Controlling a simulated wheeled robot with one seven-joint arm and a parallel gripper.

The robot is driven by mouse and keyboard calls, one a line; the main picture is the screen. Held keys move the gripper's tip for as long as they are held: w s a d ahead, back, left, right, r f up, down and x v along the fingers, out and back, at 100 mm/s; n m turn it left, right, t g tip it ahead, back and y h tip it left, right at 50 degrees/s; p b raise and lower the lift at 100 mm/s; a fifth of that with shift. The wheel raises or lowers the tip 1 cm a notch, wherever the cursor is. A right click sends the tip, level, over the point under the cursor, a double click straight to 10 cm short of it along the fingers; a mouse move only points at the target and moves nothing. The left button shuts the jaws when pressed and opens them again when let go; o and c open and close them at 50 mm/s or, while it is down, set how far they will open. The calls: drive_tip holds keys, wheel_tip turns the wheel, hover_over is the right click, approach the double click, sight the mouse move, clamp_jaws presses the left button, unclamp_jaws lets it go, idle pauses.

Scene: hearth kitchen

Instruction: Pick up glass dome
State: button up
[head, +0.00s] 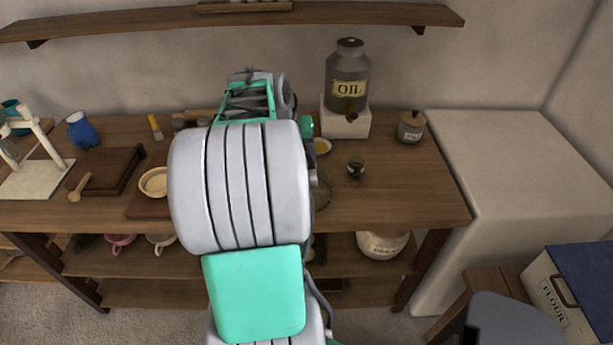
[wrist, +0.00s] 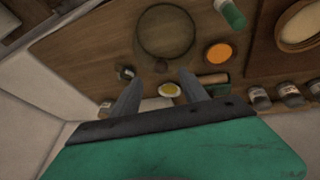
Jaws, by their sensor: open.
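The glass dome (wrist: 141,44) shows in the wrist view as a clear round outline with a small dark knob on the wooden worktop, at the top middle. In the head view only a faint edge of it (head: 322,196) shows beside my arm, which hides the rest. My gripper (wrist: 160,76) is open in the wrist view, its two fingers apart near the knob side of the dome. Nothing is visibly held between the fingers. I cannot tell how high the fingers are above the dome. The gripper's fingers are hidden in the head view.
A small dark cup (head: 356,168), a yellow-filled dish (wrist: 170,90) and an orange disc (wrist: 219,53) lie around the dome. An oil jar (head: 348,75) stands on a white block (head: 345,122) at the back. The worktop's front right (head: 420,200) is clear.

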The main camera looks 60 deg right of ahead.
drive_tip(key=p+x, duration=0.2)
drive_tip(key=x, duration=0.5)
drive_tip(key=shift+d+f, duration=0.2)
drive_tip(key=shift+d, duration=0.05)
drive_tip(key=shift+c, duration=0.4)
clamp_jaws()
drive_tip(key=shift+r, duration=0.1)
idle(0.5)
